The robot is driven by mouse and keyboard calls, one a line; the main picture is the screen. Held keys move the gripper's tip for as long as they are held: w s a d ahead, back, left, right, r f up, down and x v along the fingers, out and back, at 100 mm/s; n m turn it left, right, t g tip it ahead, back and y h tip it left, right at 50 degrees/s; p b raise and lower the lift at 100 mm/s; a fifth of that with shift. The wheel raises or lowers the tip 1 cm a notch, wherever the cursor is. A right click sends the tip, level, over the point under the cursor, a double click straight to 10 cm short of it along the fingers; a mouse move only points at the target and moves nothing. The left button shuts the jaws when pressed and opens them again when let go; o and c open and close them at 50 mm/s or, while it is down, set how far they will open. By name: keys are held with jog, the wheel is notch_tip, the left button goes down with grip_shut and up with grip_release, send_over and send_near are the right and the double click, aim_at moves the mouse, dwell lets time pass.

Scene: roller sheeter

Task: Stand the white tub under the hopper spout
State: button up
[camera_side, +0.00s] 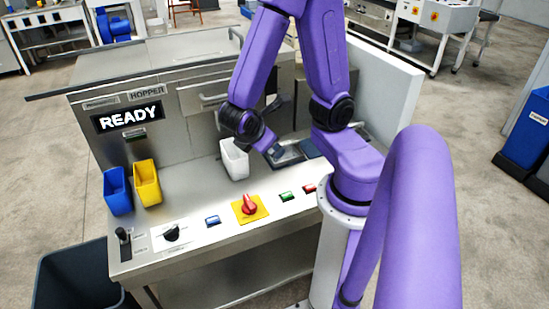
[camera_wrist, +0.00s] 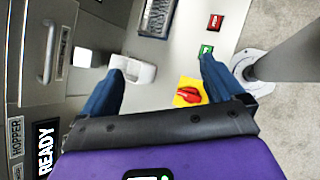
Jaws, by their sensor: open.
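The white tub (camera_side: 234,160) stands upright on the steel counter in the side view, in front of the hopper cabinet's panel. It also shows in the wrist view (camera_wrist: 138,71), seen from above. My gripper (camera_side: 277,151) is just right of the tub in the side view. In the wrist view my gripper (camera_wrist: 161,65) has its blue fingers wide apart with nothing held. The tub appears between them, nearer the left finger; I cannot tell the depth gap. The hopper display (camera_side: 129,117) reads READY. I cannot make out the spout clearly; my arm covers part of the cabinet.
A blue tub (camera_side: 117,191) and a yellow tub (camera_side: 147,182) stand at the counter's left. A red knob on a yellow plate (camera_side: 250,207) and several buttons line the front. A dark tray (camera_side: 288,156) lies behind my gripper. A dark bin (camera_side: 80,278) stands below left.

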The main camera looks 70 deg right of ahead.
jog(key=s+a+r+y, duration=0.4)
jog(key=s+a+y, duration=0.3)
jog(key=a+y, duration=0.2)
jog(key=shift+a, duration=0.9)
jog(key=shift+r, duration=0.1)
dwell(0.8)
